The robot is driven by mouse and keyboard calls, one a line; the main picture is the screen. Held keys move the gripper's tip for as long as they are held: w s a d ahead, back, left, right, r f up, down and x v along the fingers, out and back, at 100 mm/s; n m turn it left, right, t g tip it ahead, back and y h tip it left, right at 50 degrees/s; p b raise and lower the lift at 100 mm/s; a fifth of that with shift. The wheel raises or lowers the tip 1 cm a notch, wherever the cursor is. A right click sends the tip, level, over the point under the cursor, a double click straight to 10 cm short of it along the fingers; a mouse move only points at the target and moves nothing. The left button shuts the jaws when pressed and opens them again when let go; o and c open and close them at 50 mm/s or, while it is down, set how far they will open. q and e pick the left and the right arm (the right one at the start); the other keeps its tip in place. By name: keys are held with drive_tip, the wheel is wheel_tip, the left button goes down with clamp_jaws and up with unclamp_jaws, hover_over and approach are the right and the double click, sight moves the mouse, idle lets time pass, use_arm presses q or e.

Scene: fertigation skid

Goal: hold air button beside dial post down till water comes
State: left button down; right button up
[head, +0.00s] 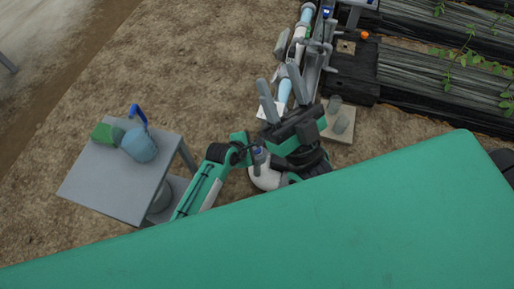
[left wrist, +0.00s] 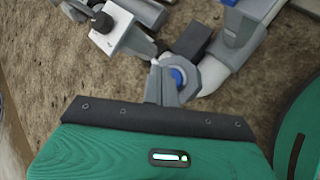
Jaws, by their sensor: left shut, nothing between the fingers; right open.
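A round blue button (left wrist: 178,76) in a pale ring shows in the left wrist view, right beside the fingertips of my left gripper (left wrist: 163,68). The gripper is shut and empty; I cannot tell whether its tips touch or press the button. Up and left of it is a white plate with a dark knob (left wrist: 104,21), which looks like the dial post. In the head view my right gripper (head: 279,78) is open and empty, its two grey fingers in front of the pipework. The left fingertips are not clear there. No water is visible.
A pipe with pale blue sections (head: 284,90) runs up the head view. At left, a grey table (head: 112,190) holds a blue watering can (head: 140,146) and a green object (head: 106,133). Black planting beds (head: 420,78) lie at right. Bare soil is free between table and pipe.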

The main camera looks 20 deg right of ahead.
sight(255, 152)
use_arm(q)
drive_tip(key=shift+r+p, duration=1.05)
drive_tip(key=shift+p, duration=0.15)
drive_tip(key=shift+r, duration=0.15)
drive_tip(key=shift+r+p, duration=0.45)
drive_tip(key=shift+p, duration=0.3)
drive_tip(key=shift+r+p, duration=0.6)
drive_tip(key=shift+p, duration=0.15)
use_arm(e)
drive_tip(key=s+a+f+g+h, duration=0.1)
drive_tip(key=a+f+g, duration=0.1)
drive_tip(key=f+g, duration=0.5)
drive_tip(key=s+a+f+g, duration=0.1)
drive_tip(key=a+f+g, duration=0.2)
drive_tip(key=f+g, duration=0.4)
drive_tip(key=shift+f+n+g+h, duration=0.3)
drive_tip(key=shift+f+g+h, duration=0.1)
drive_tip(key=shift+f, duration=3)
drive_tip(key=shift+s, duration=0.1)
